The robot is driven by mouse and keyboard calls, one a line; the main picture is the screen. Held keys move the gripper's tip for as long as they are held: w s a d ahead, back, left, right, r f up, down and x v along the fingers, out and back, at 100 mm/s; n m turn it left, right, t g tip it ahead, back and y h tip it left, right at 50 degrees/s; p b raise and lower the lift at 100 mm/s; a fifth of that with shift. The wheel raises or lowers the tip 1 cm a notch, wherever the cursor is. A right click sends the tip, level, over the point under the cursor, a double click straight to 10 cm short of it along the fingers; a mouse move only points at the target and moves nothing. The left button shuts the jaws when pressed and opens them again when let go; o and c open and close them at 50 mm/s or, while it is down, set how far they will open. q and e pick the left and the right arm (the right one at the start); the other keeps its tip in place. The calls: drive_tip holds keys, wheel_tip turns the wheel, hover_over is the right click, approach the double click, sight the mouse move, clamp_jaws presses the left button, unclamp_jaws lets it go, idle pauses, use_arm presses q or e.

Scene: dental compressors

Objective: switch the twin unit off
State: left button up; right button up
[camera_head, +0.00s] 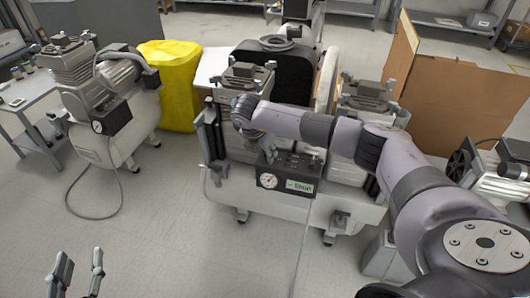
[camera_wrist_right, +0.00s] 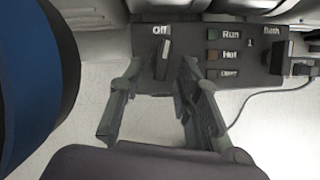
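The twin unit (camera_head: 285,208), with two pump heads over a white tank on wheels, stands at centre in the head view. Its dark control box (camera_head: 287,178) with a round gauge is on the front. My left gripper (camera_head: 79,272) is open and empty at lower left.
Another compressor (camera_head: 105,115) with a hose stands left, beside a yellow covered thing (camera_head: 168,85). A cardboard panel (camera_head: 460,100) stands right. A cable lies on the floor in front of the unit. The floor at front left is mostly clear.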

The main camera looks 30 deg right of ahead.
clamp_jaws()
idle(0.4)
drive_tip(key=shift+s+d+n+t+p, duration=0.1)
drive_tip(key=shift+s+n+t+p, duration=0.15)
drive_tip(key=shift+n, duration=0.75)
drive_tip(key=shift+n+t+y, duration=0.25)
drive_tip(key=shift+n+y, duration=0.15)
drive_tip(key=shift+n, duration=0.2)
use_arm(q)
drive_tip(key=f, duration=0.1)
drive_tip(key=f+g, duration=0.1)
drive_tip(key=shift+s+a+f+g+y, duration=0.3)
drive_tip(key=shift+s+a+f, duration=0.05)
drive_tip(key=shift+s+f, duration=0.05)
use_arm(e)
unclamp_jaws()
drive_tip(key=shift+r, duration=0.15)
